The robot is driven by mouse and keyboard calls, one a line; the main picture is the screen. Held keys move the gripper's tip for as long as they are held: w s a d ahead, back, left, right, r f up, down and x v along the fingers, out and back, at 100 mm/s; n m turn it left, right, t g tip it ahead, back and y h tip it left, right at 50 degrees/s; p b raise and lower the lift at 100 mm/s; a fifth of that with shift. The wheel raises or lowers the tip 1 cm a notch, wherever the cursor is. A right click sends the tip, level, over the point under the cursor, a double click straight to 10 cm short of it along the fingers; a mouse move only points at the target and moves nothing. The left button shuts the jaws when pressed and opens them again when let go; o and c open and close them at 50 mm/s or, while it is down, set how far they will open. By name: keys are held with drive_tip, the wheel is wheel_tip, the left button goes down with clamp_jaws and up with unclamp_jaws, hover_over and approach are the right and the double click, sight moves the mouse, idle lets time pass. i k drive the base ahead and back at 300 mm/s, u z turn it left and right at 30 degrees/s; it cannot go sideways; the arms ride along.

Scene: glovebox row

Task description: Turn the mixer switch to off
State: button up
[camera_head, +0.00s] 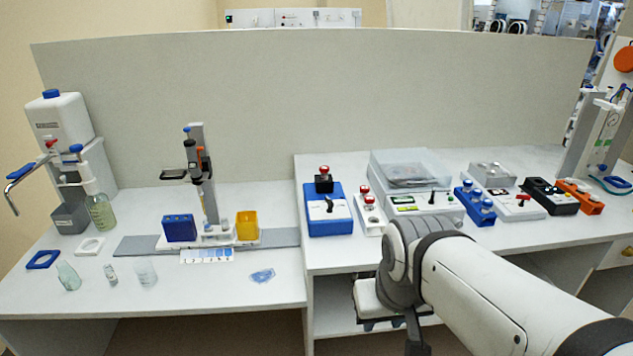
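A blue device (321,223) with a white front panel stands at the left end of the right-hand bench. It looks like the mixer. A black switch knob (329,203) sits on its panel, and its marked position is too small to read. A red-capped vial (324,172) stands in the black holder on top. My arm comes in from the lower right and bends downward in front of the bench. My gripper (415,338) is a dark shape at the bottom edge, well below and right of the knob and apart from it. Its fingers cannot be made out clearly.
Right of the blue device stand a white rack (369,214) with red-capped vials, a clear-lidded balance (410,168), a blue rack (474,205), a red-switched white box (516,206) and a black box (551,197). The bench front strip is clear. A tall partition stands behind.

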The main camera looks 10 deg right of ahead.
sight(330, 202)
drive_tip(key=u, duration=0.05)
drive_tip(key=i, duration=1)
drive_tip(key=z, duration=0.05)
